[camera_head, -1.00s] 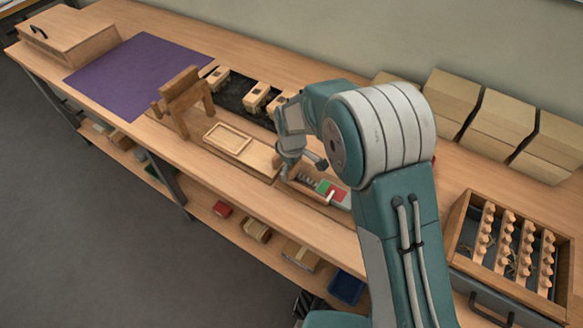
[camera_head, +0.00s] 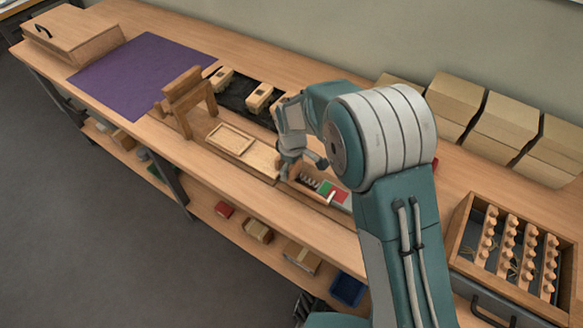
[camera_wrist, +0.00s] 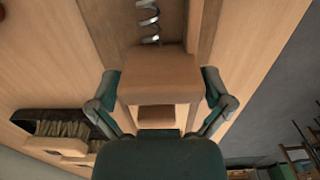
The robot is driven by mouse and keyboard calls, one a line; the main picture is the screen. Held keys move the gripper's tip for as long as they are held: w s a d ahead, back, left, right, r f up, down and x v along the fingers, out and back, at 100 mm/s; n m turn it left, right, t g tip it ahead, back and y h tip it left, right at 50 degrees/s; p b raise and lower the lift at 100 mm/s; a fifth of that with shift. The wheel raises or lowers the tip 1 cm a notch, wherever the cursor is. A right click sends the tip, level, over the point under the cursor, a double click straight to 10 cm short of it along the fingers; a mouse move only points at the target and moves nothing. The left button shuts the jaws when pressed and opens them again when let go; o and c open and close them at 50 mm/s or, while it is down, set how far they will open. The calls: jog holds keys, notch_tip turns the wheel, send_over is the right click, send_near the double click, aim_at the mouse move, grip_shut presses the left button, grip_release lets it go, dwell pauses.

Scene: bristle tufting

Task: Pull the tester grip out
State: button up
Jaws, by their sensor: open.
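The tester grip (camera_wrist: 160,78) is a plain wooden block in the wrist view, with a metal spring (camera_wrist: 150,22) running from its far side. My gripper (camera_wrist: 160,92) is open, with one finger on each side of the block; I cannot tell whether either finger touches it. In the head view the tester (camera_head: 333,192) is a narrow wooden tray with spring coils and a green and red scale. My gripper (camera_head: 290,162) is low at its left end, and my arm hides the grip there.
A wooden board with a shallow recess (camera_head: 230,139) and a wooden stand (camera_head: 185,98) are left of the tester. Wooden brush blocks (camera_head: 259,98) lie on a dark strip behind. A purple mat (camera_head: 140,72) covers the far left. A peg crate (camera_head: 462,232) stands right.

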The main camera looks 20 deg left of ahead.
notch_tip(320, 180, up, 12)
jog(key=shift+f, duration=0.2)
dwell(0.5)
